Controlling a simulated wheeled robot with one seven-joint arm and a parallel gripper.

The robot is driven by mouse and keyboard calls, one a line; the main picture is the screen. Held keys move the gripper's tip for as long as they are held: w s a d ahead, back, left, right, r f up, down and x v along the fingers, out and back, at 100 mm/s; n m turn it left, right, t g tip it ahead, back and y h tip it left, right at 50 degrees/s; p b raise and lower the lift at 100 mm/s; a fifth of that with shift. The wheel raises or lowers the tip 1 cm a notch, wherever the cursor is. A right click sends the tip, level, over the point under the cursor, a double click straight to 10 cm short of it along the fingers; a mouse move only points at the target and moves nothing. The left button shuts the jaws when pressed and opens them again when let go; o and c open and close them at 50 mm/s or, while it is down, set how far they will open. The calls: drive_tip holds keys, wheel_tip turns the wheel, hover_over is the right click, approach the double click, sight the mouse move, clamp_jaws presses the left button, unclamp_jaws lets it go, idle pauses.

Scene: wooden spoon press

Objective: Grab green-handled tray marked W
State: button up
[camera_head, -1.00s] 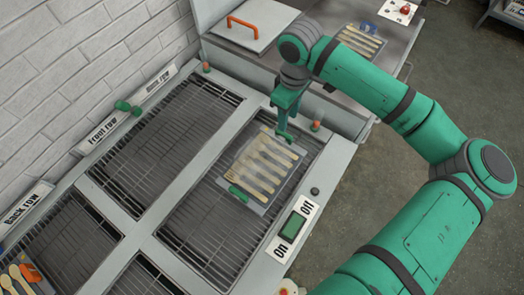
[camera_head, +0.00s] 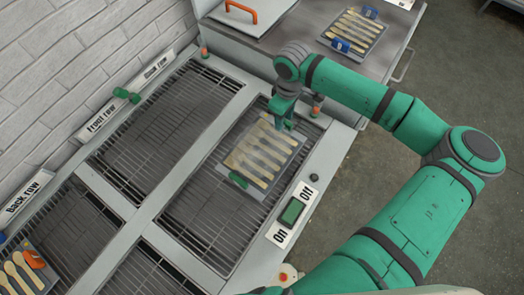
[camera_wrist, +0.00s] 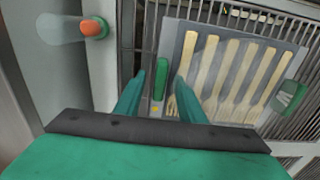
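The grey tray (camera_head: 246,187) with green handles lies on a dark wire rack and holds several pale wooden utensils. Its near green handle (camera_head: 238,180) is clear in the head view and bears a white W-like mark in the wrist view (camera_wrist: 290,95). The far green handle (camera_wrist: 162,78) is largely hidden by my gripper in the head view. My gripper (camera_wrist: 158,98) is open at this far end, its fingers pointing down. In the wrist view, the far handle shows between the two fingers. Contact cannot be told.
A tray with blue handles (camera_head: 340,45) lies on the metal counter behind. An orange-tipped post (camera_wrist: 94,27) stands close beside my gripper. The On/Off panel (camera_head: 292,212) is at the rack's right edge. Another green handle (camera_head: 127,95) is near the wall.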

clamp_jaws()
drive_tip(key=shift+r, duration=0.2)
